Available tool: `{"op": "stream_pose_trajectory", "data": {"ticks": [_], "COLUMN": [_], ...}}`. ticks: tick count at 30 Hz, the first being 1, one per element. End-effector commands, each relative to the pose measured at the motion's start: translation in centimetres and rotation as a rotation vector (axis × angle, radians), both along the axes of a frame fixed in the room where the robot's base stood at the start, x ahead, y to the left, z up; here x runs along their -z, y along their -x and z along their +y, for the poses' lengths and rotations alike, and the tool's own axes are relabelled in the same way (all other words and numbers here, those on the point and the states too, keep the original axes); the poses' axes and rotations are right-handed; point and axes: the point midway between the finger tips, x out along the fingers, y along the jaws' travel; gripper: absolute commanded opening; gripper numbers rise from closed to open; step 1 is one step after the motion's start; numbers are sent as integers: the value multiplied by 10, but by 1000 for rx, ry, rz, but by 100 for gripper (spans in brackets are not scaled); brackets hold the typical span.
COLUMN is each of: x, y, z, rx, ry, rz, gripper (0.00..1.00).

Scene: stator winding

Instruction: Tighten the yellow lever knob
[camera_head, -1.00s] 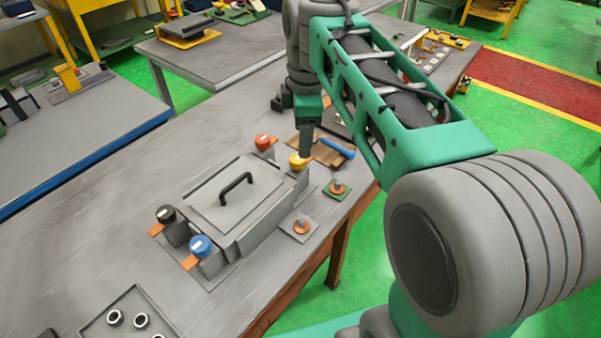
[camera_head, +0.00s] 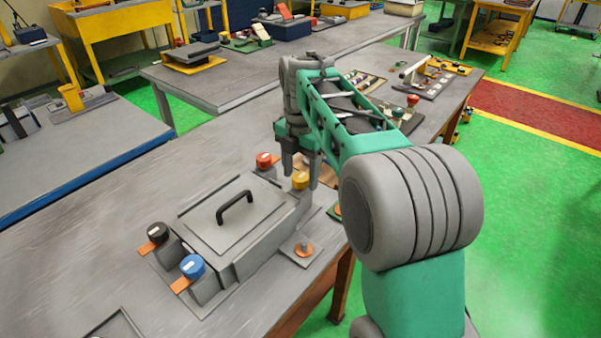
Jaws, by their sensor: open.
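The yellow lever knob (camera_head: 300,180) sits at the far right corner of the grey box fixture (camera_head: 234,215), which has a black handle on its lid. My gripper (camera_head: 301,174) points down at this corner, with its two dark fingers apart. One finger shows on each side of the yellow knob in the picture. I cannot tell whether either finger touches it. The knob's lower part is hidden.
A red knob (camera_head: 264,161) stands close to the left of my gripper. A black knob (camera_head: 157,232) and a blue knob (camera_head: 193,266) are at the fixture's near left end. A small plate with an orange part (camera_head: 303,249) lies on the right. The table (camera_head: 95,255) is clear on the left.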

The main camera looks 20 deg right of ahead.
Motion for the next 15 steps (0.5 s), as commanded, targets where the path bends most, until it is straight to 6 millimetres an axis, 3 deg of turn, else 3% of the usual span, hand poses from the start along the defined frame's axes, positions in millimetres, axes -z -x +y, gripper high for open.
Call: {"op": "stream_pose_trajectory", "data": {"ticks": [3,15], "x": [0,-1], "y": [0,0], "z": [0,0], "rx": [0,1], "ry": [0,0], "rz": [0,0], "gripper": [60,27]}}
